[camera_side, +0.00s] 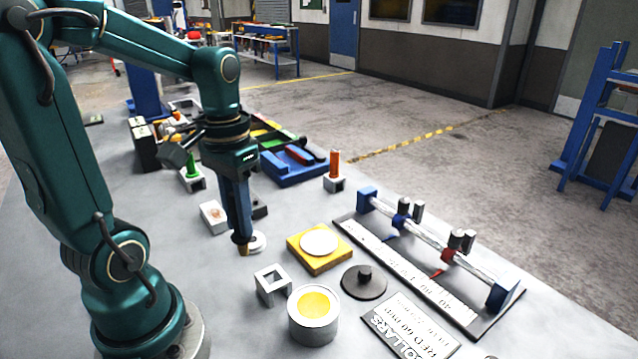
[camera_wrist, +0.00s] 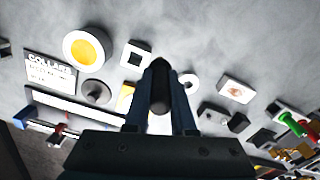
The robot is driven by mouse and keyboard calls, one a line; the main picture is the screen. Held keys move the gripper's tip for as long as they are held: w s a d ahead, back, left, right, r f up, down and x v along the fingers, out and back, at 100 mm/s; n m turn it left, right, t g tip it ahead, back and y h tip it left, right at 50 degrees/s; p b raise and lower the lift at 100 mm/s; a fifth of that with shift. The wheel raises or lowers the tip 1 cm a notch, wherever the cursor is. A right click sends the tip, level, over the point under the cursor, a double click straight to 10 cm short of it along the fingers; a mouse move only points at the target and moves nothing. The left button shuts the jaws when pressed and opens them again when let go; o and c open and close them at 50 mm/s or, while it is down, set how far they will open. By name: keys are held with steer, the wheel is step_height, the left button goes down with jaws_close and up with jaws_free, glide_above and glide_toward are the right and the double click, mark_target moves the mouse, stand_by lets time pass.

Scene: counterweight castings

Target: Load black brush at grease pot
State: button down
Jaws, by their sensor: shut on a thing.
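My gripper (camera_side: 241,232) is shut on the black brush (camera_side: 244,249), whose brownish tip points down over the table. In the wrist view the brush's dark handle (camera_wrist: 160,88) shows between my two fingers; much of the brush is hidden by them. The grease pot (camera_side: 313,330) is a round pale pot, open, with yellow grease inside. It stands nearer the camera and to the right of my gripper, apart from the brush. It also shows in the wrist view (camera_wrist: 72,63). An empty square holder (camera_side: 266,293) stands between the brush and the pot.
A dark round lid (camera_side: 376,288) and a sign plate (camera_side: 385,330) lie right of the pot. A yellow block with a white disc (camera_side: 319,242) sits behind it. A collar rack (camera_side: 425,285) is at right. Green (camera_side: 192,168) and orange (camera_side: 335,163) handles stand in holders behind.

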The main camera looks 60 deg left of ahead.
steer(key=s+a+r, duration=0.4)
steer(key=a, duration=0.1)
steer(key=w+d+h, duration=0.2)
steer(key=w+d, duration=0.2)
steer(key=d, duration=0.4)
steer(key=w+d+h, duration=0.2)
steer(key=w+d, duration=0.3)
steer(key=d, duration=0.3)
steer(key=shift+s+a+f, duration=0.1)
steer(key=shift+s+f, duration=0.05)
steer(key=shift+f, duration=2.65)
steer(key=shift+f, duration=0.65)
step_height(320, 180, up, 7)
stand_by(0.4)
stand_by(0.4)
